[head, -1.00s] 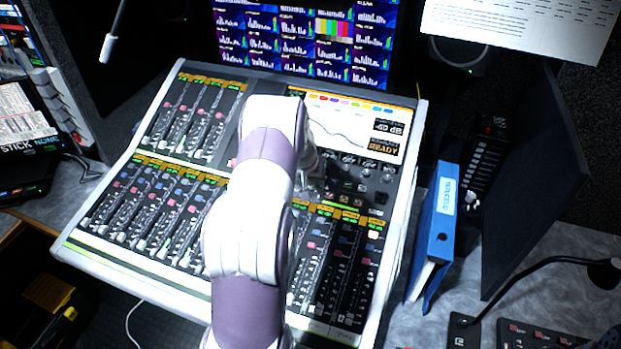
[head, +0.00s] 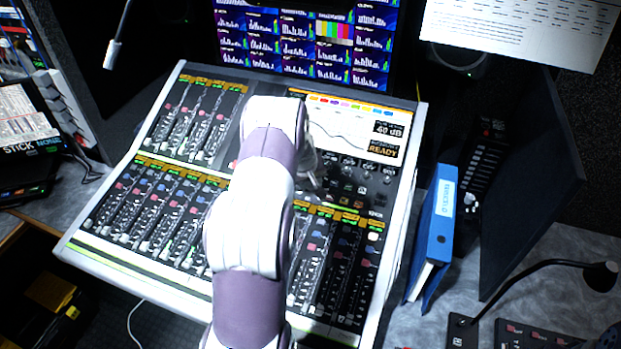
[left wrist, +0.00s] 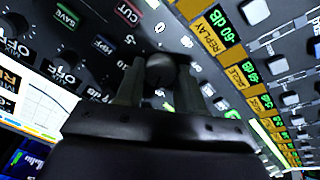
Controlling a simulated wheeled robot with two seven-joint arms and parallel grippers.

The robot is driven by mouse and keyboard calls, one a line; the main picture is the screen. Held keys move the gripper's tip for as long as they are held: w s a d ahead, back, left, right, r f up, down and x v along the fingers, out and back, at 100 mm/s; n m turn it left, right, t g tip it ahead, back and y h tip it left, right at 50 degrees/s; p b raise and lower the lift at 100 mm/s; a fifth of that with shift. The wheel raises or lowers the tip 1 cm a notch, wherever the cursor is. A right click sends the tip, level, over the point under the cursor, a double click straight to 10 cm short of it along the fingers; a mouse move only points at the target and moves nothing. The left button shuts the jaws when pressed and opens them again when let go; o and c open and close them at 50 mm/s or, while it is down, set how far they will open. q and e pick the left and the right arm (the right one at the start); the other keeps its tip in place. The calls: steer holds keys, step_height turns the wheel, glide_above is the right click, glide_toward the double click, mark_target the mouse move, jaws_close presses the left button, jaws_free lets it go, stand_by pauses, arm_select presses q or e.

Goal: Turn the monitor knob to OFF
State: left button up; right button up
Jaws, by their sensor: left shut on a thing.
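The mixing console (head: 75,246) stands in the middle of the head view. My left arm reaches over it from the bottom, and its gripper (head: 312,180) is mostly hidden behind the arm there. In the left wrist view the gripper (left wrist: 165,85) is shut on a dark round knob (left wrist: 160,68) on the panel, a finger on either side. Printed marks, including a 10, surround this knob. Its pointer and the setting it stands at cannot be made out. My right gripper is not in view.
CUT (left wrist: 128,12) and SAVE (left wrist: 67,14) buttons and other knobs (left wrist: 18,47) lie close to the gripped knob. Fader strips (head: 150,205) fill the front of the console. A blue binder (head: 437,235) and a gooseneck microphone (head: 600,276) stand to the right.

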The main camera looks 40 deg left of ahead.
arm_select(q)
steer(key=n+p, duration=0.2)
steer(key=n, duration=0.3)
steer(key=shift+r+n, duration=0.1)
steer(key=shift+n, duration=0.2)
steer(key=n+p, duration=0.3)
steer(key=n, duration=0.2)
steer(key=shift+s, duration=0.1)
steer(key=n+p, duration=0.2)
steer(key=n, duration=0.3)
steer(key=shift+n+p, duration=0.3)
steer(key=shift+n, duration=0.1)
steer(key=n+p, duration=0.1)
steer(key=n, duration=0.4)
steer(key=shift+p, duration=0.35)
steer(key=shift+f+n, duration=0.2)
steer(key=shift+n, duration=0.2)
steer(key=o, duration=1)
steer(key=shift+o, duration=0.2)
